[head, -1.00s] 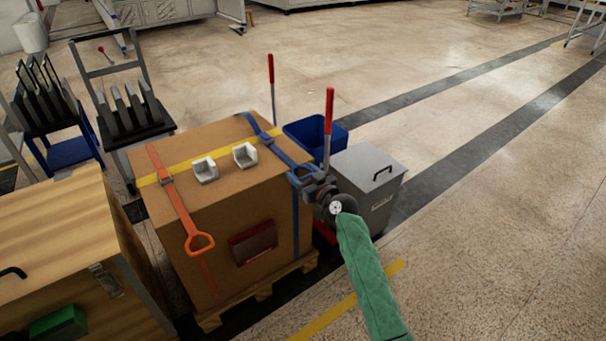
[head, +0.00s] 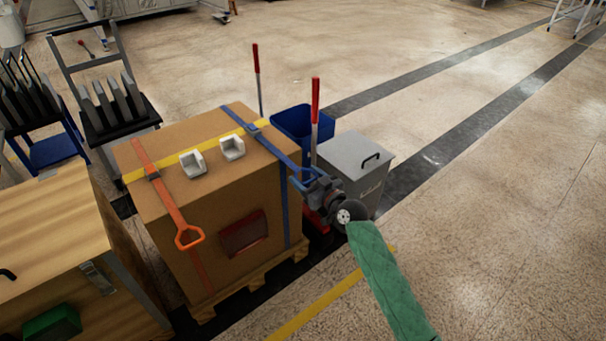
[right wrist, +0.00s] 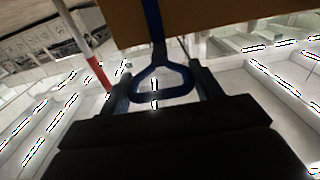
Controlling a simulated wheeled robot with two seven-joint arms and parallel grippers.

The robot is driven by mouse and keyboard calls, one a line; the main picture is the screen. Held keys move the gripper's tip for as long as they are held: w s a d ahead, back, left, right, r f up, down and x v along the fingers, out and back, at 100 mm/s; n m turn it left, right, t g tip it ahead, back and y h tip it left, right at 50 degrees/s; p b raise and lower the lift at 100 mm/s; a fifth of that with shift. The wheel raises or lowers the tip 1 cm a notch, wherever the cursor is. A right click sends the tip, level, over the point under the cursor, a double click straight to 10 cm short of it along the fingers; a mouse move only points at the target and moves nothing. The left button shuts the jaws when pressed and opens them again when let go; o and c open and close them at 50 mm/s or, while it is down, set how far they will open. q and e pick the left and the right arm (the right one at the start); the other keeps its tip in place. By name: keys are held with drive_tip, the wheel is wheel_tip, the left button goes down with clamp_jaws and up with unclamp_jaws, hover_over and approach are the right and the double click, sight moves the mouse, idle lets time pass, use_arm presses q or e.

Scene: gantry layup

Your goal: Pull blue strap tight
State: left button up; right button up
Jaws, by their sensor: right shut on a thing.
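The blue strap (head: 275,149) runs over the top of a large brown box (head: 190,215) and hangs down its right side. A buckle (head: 254,130) sits on the strap near the back edge of the top. In the right wrist view, the strap's blue loop handle (right wrist: 163,84) lies between the two fingers of my right gripper (right wrist: 160,88). My right gripper (head: 308,183) is shut on this handle, just off the box's right front corner. The handle is partly hidden by the gripper in the head view. My left gripper is not in view.
An orange strap (head: 165,193) with a loop handle and two white corner pieces (head: 192,163) are on the box. The box stands on a wooden pallet (head: 262,275). A blue bin (head: 300,127), a grey lidded bin (head: 352,165) and red-handled poles (head: 315,105) stand close to my right gripper.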

drive_tip(key=shift+f, duration=0.1)
drive_tip(key=o, duration=1.1)
drive_tip(key=shift+d, duration=0.1)
drive_tip(key=shift+o, duration=0.2)
drive_tip(key=shift+s, duration=0.1)
drive_tip(key=v, duration=0.7)
drive_tip(key=shift+s+d, duration=0.25)
drive_tip(key=shift+s, duration=0.05)
